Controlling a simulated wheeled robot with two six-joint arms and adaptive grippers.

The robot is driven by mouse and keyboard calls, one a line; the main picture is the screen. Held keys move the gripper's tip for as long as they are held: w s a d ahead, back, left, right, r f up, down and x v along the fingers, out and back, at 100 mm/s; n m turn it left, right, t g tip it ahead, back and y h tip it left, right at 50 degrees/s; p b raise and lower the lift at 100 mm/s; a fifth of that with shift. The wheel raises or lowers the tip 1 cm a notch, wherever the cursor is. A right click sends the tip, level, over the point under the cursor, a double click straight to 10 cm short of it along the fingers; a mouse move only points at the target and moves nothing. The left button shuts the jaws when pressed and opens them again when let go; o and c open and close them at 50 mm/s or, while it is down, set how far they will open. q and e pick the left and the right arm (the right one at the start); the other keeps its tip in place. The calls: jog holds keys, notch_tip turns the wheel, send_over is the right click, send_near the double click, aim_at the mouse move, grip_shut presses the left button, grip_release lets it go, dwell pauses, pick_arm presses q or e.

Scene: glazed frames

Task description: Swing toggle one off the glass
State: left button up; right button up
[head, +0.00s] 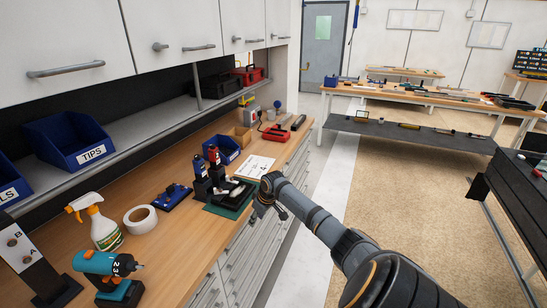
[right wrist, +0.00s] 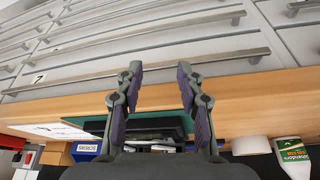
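A dark frame (head: 229,193) lies on a green mat (head: 213,209) near the front edge of the wooden bench (head: 185,236). Small pale parts show on the frame. I cannot make out the glass or toggle one. My right gripper (head: 267,210) is just right of the mat, over the bench's front edge, and hides part of that area. In the right wrist view my right gripper (right wrist: 158,82) is open and empty, its two fingers well apart. The dark frame (right wrist: 150,128) and green mat (right wrist: 92,123) show beyond and between the fingers, partly hidden. My left gripper is not in view.
Black and red tools (head: 214,157) stand behind the frame. A white paper sheet (head: 255,166) lies to the right. A tape roll (head: 140,219), spray bottle (head: 103,226) and drill (head: 107,265) stand left. Drawers (head: 262,240) with long handles are below the bench edge.

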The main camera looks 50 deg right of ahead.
jog(key=s+f, duration=0.2)
jog(key=f, duration=0.5)
jog(key=s+a+f+m+g+h, duration=0.1)
jog(key=s+f, duration=0.2)
jog(key=f, duration=0.4)
jog(key=shift+a+f+p, duration=0.15)
jog(key=shift+f+p, duration=0.15)
jog(key=shift+p, duration=0.15)
jog(key=shift+s+a, duration=0.1)
